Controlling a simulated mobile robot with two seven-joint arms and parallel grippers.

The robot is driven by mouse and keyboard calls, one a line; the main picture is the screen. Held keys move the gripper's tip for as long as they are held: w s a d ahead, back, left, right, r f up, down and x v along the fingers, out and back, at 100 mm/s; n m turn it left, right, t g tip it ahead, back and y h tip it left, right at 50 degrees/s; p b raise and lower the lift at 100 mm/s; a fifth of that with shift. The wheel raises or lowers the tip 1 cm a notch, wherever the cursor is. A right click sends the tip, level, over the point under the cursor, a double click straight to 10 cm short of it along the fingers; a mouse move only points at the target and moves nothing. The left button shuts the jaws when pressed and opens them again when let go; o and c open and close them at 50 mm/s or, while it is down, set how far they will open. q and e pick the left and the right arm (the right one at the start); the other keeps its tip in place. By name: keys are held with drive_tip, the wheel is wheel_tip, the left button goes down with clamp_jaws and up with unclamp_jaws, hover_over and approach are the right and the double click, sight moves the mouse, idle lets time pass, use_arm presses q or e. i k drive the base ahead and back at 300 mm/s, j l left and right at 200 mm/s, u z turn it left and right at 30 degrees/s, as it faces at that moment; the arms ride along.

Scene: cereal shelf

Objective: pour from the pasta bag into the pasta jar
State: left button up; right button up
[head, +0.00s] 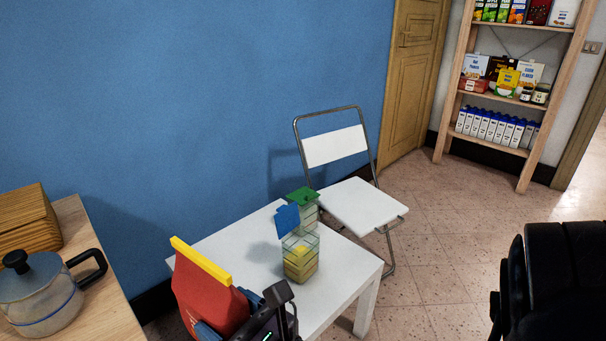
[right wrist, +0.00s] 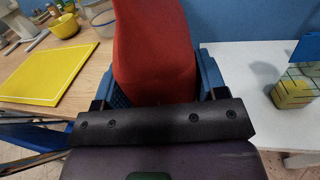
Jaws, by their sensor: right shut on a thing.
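The red pasta bag (head: 205,293) has a yellow strip along its top edge and stands roughly upright, tilted a little, at the front left of the white table. My right gripper (head: 238,317) is shut on it, with blue fingers on either side. The red bag fills the middle of the right wrist view (right wrist: 153,55); its bottom is hidden. To its right stands a clear jar (head: 300,262) with yellow contents and a blue lid (head: 287,219) swung up, probably the pasta jar. It also shows in the right wrist view (right wrist: 293,94). My left gripper is not in view.
A clear jar with a green lid (head: 303,195) stands just behind the open jar. The white table (head: 345,270) is otherwise mostly clear. A white folding chair (head: 352,205) stands behind it.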

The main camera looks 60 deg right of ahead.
sight(300, 247)
drive_tip(key=z, duration=1.4)
